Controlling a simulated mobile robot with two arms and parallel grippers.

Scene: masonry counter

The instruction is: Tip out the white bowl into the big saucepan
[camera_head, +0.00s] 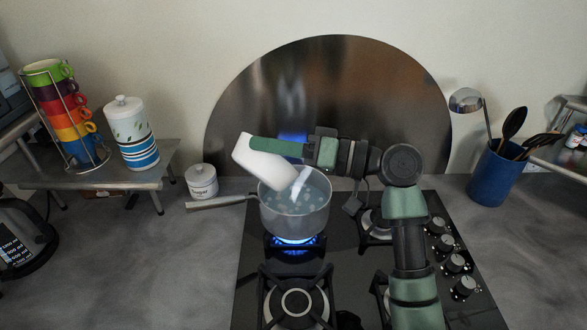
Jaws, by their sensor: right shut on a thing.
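The white bowl (262,167) is tilted steeply, its lower edge over the big saucepan (268,211). My right gripper (272,146) is shut on the bowl near its upper side. A pale, whitish streak shows below the bowl's lower edge, above the pan; I cannot tell what it is. The saucepan is grey and stands on a lit burner at the back left of the hob, its handle pointing left. It holds liquid with pale bits in it. The bowl's inside is hidden. My left gripper is not in view.
A blue flame (295,240) burns under the saucepan. A small lidded white pot (201,182) stands near the pan's handle. A blue utensil holder (489,176) is at the right.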

